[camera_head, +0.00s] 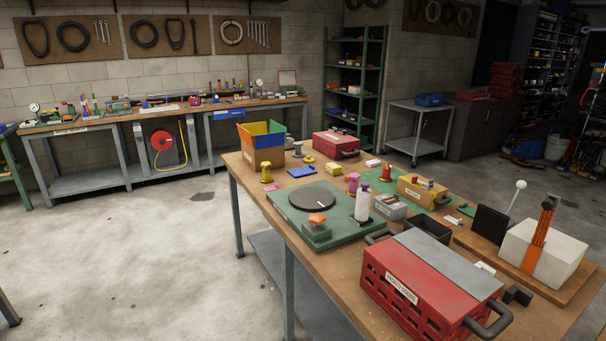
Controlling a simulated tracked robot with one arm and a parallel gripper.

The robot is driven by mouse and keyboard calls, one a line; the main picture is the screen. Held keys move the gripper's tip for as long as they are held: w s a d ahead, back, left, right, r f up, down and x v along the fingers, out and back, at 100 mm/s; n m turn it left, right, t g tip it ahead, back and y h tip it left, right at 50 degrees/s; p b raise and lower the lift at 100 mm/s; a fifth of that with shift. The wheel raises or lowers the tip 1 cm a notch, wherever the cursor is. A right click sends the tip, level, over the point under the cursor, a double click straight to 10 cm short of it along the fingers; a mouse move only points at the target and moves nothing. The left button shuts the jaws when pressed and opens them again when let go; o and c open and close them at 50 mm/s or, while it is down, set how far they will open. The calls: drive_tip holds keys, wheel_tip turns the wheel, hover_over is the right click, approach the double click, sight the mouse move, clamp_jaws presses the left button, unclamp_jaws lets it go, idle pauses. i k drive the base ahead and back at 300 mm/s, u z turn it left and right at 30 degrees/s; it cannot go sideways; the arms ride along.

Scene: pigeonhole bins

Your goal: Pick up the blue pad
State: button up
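A small flat blue pad (301,171) lies on the wooden top of the near workbench (258,181), towards its far left part. It lies in front of an open bin with blue, yellow and green walls (263,135) and behind a green base with a dark round disc (313,198). Nothing seems to lie on the pad. My gripper does not show in this view, so its state and its place relative to the pad are not visible.
A yellow spool-like piece (266,172) stands left of the pad. A red toolbox (335,144) sits behind. A large red slotted case (430,283) and a white block with an orange strap (541,250) fill the near right. Open floor (140,255) lies left of the bench.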

sight(309, 169)
drive_tip(key=z, duration=0.05)
drive_tip(key=k, duration=0.45)
drive_tip(key=u, duration=0.5)
drive_tip(key=i, duration=1.3)
drive_tip(key=u, duration=0.55)
drive_tip(key=i, duration=2.5)
drive_tip(key=z, duration=0.25)
drive_tip(key=i, duration=1.3)
drive_tip(key=z, duration=0.9)
drive_tip(key=i, duration=1)
drive_tip(key=z, duration=1.2)
drive_tip(key=i, duration=0.8)
drive_tip(key=z, duration=0.4)
